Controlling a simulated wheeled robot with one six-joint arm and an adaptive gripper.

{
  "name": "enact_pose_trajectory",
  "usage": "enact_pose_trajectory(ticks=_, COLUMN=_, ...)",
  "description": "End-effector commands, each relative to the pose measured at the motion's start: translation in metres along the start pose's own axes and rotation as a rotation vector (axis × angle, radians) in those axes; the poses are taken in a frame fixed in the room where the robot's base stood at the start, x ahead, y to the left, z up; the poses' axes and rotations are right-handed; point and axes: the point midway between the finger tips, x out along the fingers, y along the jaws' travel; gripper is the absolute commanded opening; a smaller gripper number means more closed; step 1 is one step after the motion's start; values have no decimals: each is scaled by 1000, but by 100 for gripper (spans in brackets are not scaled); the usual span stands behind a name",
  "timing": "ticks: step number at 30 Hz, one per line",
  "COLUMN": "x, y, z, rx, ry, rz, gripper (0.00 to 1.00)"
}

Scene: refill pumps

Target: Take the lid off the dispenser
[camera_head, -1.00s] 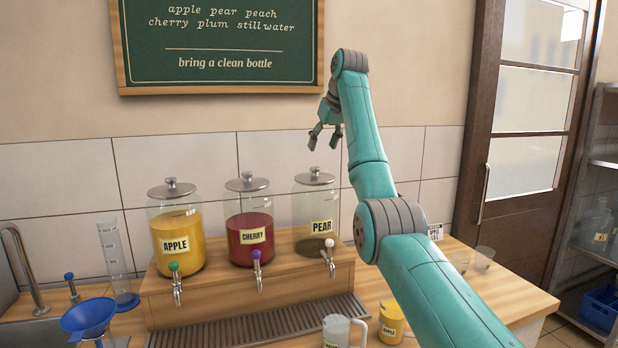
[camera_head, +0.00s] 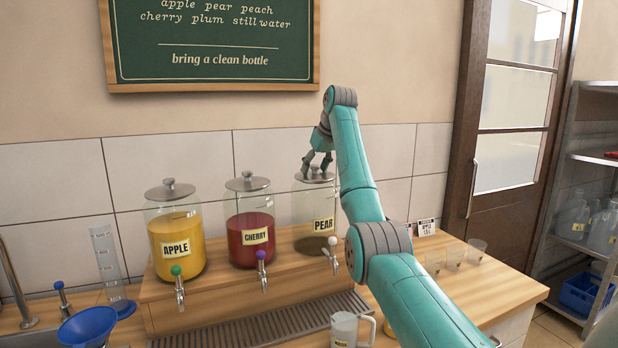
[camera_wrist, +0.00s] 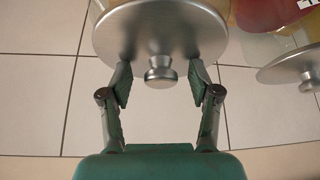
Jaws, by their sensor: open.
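Three glass dispensers stand on a wooden stand, each under a metal lid with a knob. The PEAR dispenser (camera_head: 318,212) is at the right and holds only a little dark content at its bottom. My gripper (camera_head: 317,172) is right over its lid (camera_head: 303,181). In the wrist view, the open fingers (camera_wrist: 160,85) are on either side of the lid's knob (camera_wrist: 160,72), with a gap on each side. The lid's disc (camera_wrist: 160,30) sits on the jar. The APPLE dispenser (camera_head: 176,240) is yellow and the CHERRY dispenser (camera_head: 249,230) is red; both are lidded.
A neighbouring lid (camera_wrist: 290,66) lies close by in the wrist view. The tiled wall (camera_head: 60,185) is behind the jars. A clear jug (camera_head: 344,328), a blue funnel (camera_head: 88,328) and a measuring cylinder (camera_head: 108,265) stand in front and at left. Cups (camera_head: 455,258) stand at right.

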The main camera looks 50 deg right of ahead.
Motion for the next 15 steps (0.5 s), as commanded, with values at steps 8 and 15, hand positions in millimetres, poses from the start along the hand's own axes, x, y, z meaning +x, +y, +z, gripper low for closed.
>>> enact_pose_trajectory(ticks=8, x=0, y=-1, z=0, rx=0, ry=0, rz=0, gripper=19)
enact_pose_trajectory(ticks=15, x=1, y=-1, z=0, rx=0, ry=-2, rz=-1, gripper=0)
